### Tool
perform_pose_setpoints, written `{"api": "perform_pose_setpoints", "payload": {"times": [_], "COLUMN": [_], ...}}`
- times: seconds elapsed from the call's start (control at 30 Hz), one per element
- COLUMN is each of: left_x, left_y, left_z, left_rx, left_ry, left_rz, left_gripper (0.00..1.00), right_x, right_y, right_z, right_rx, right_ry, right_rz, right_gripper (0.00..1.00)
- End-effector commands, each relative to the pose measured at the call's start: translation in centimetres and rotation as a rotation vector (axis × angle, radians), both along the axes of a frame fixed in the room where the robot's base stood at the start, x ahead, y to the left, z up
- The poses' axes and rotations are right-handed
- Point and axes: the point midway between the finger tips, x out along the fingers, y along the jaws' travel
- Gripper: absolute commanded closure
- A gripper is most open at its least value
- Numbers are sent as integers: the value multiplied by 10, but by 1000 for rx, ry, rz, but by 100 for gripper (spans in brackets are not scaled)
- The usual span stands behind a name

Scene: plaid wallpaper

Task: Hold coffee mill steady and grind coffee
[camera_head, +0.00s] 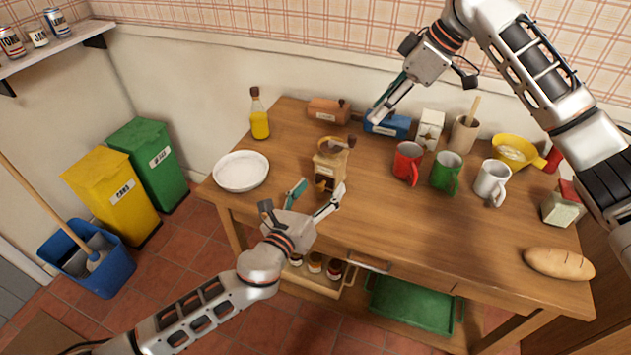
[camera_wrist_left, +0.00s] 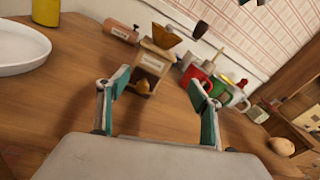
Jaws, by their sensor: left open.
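The coffee mill (camera_head: 330,168) is a light wooden box with a brown bowl-like top and a crank. It stands upright on the wooden table (camera_head: 400,235). In the left wrist view the mill (camera_wrist_left: 150,68) is ahead of and between the finger directions, with a small knob on its front. My left gripper (camera_head: 318,197) is open and empty at the table's front side, just short of the mill. Its two teal-padded fingers (camera_wrist_left: 158,110) show in the wrist view. My right gripper (camera_head: 385,108) hangs over the back of the table near a blue box, up and right of the mill; its finger gap is unclear.
A white plate (camera_head: 241,171) and an oil bottle (camera_head: 259,115) are left of the mill. A blue box (camera_head: 388,126), red mug (camera_head: 407,162), green mug (camera_head: 446,172) and white mug (camera_head: 492,181) are to the right. Bread (camera_head: 558,264) lies at the right end. The front middle is clear.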

Motion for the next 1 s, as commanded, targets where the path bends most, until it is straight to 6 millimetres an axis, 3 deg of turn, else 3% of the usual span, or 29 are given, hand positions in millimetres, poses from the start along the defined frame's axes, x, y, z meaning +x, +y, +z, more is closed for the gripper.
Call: {"api": "perform_pose_setpoints", "payload": {"times": [0.1,0.23,0.7,1.0], "left_x": [14,21,77,91], "left_y": [6,8,-15,-21], "left_z": [5,8,9,8], "left_rx": [160,239,248,245], "left_ry": [-104,-155,-161,-159], "left_rz": [6,9,10,9], "left_gripper": [35,35,35,35], "right_x": [0,0,0,0], "right_y": [0,0,0,0], "right_z": [0,0,0,0], "right_rx": [0,0,0,0], "right_ry": [0,0,0,0], "right_rz": [0,0,0,0], "right_gripper": [72,72,72,72]}}
